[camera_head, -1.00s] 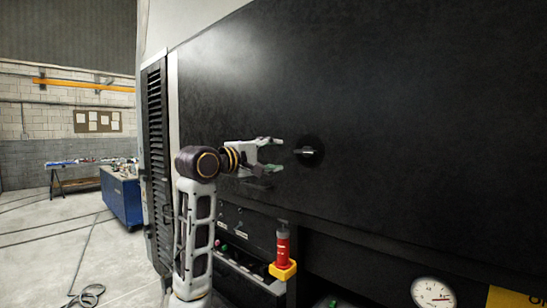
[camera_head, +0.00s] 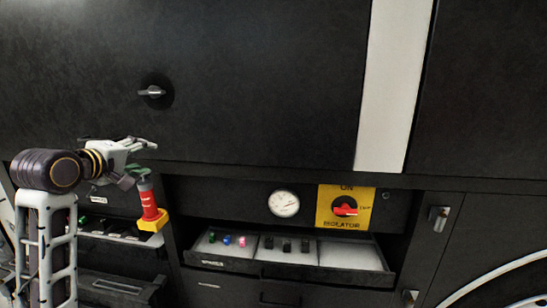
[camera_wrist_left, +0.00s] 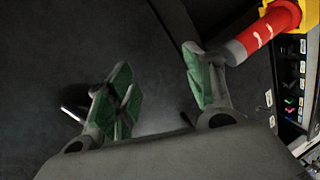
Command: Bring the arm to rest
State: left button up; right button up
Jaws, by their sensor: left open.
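My left gripper (camera_head: 146,158) is open and empty, in front of the black panel (camera_head: 250,80) at the left of the head view. Its green-padded fingers (camera_wrist_left: 160,90) stand apart in the left wrist view, with nothing between them. The dark knob with a pale handle (camera_head: 152,92) is above the gripper in the head view. A red cylinder in a yellow holder (camera_head: 150,200) is just below the gripper; it also shows at the upper right of the left wrist view (camera_wrist_left: 268,30). My right gripper is in neither view.
An open drawer (camera_head: 290,277) with small coloured and black parts juts out at lower middle. Above it are a round gauge (camera_head: 284,204) and a yellow isolator plate with a red switch (camera_head: 345,207). A pale vertical strip (camera_head: 392,90) divides the dark panels.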

pick_arm(q)
jog(key=s+d+f+m+g, duration=0.2)
jog(key=f, duration=0.8)
jog(key=s+d+f+m+g+y, duration=0.1)
jog(key=s+d+f+m+g, duration=0.15)
jog(key=f, duration=0.65)
jog(key=s+d+f+m+g, duration=0.1)
jog(key=s+d+f+m, duration=0.15)
jog(key=f, duration=0.75)
jog(key=s+d+f+m+g, duration=0.3)
jog(key=s+f+m, duration=0.1)
jog(key=s+f, duration=0.65)
jog(key=s+d+f+m+g, duration=0.35)
jog(key=s+f, duration=0.55)
jog(key=s, duration=0.3)
jog(key=s+f, duration=0.2)
jog(key=f, duration=1.5)
jog(key=s+f, duration=0.2)
jog(key=f, duration=1.5)
jog(key=s+a+f+g, duration=0.1)
jog(key=s+a+f, duration=0.1)
jog(key=s+f, duration=0.7)
jog(key=s+a+f+m, duration=0.1)
jog(key=s+a+f, duration=0.1)
jog(key=s+f, duration=0.7)
jog(key=shift+s+a+f+g+y, duration=0.35)
jog(key=shift+s+a+g+y, duration=0.05)
jog(key=shift+s, duration=1.4)
